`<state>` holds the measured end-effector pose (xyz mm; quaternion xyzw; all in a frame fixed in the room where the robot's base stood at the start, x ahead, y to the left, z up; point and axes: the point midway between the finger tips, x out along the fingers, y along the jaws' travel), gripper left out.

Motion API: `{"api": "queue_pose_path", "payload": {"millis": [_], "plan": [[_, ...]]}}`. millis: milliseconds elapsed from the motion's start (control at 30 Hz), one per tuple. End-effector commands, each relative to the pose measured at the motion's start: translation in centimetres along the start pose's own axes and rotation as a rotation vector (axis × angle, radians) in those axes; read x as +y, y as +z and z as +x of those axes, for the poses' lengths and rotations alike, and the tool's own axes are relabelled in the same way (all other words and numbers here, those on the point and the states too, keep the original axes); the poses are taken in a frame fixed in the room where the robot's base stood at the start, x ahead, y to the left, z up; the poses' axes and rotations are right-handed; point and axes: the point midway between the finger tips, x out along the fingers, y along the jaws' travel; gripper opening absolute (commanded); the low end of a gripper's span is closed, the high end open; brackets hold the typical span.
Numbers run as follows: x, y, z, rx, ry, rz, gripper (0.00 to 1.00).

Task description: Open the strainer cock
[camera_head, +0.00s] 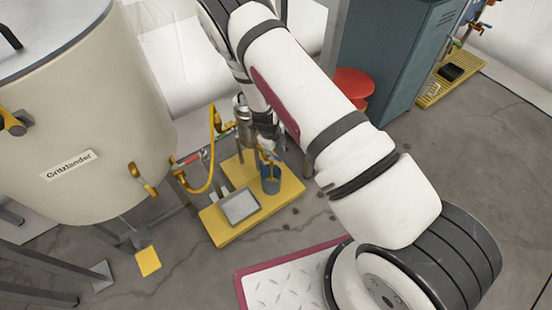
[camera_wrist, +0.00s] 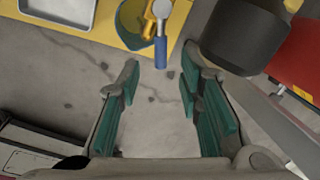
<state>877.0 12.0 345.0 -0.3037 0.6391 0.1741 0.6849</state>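A small brass cock (camera_wrist: 149,24) shows at the top of the wrist view, with a blue handle (camera_wrist: 160,54) pointing down the picture. It seems to be the strainer cock, but the strainer itself is not clear there. In the head view a metal cylinder (camera_head: 242,108), likely the strainer, stands behind my gripper, joined to a yellow hose (camera_head: 213,150). A blue bucket (camera_head: 270,180) stands below; it also shows behind the cock in the wrist view (camera_wrist: 128,25). My gripper (camera_wrist: 158,82) is open and empty, its fingertips just short of the blue handle, which lies between their lines.
The bucket and a grey tray (camera_head: 240,206) are on a yellow platform (camera_head: 222,232). A large cream tank (camera_head: 80,130) stands left, with a red-handled valve (camera_head: 189,159) at its side. A red stool (camera_head: 353,82) and a teal cabinet (camera_head: 392,55) stand behind my arm.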

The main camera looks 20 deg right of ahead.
Motion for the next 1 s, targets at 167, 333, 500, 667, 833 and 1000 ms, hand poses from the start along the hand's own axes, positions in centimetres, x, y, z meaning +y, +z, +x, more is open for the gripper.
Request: {"api": "queue_pose_path", "payload": {"millis": [167, 333, 500, 667, 833, 1000], "plan": [[-0.1, 0.0, 3.1, -0.001, -0.002, 0.000, 0.33], [0.0, 0.1, 4.4, -0.001, -0.001, 0.000, 0.33], [-0.1, 0.1, 4.7, -0.002, -0.002, 0.000, 0.33], [-0.1, 0.1, 4.7, -0.002, -0.002, 0.000, 0.33], [-0.1, 0.1, 4.7, -0.001, -0.002, 0.000, 0.01], [-0.1, 0.1, 4.7, -0.001, -0.002, 0.000, 0.00]]}}
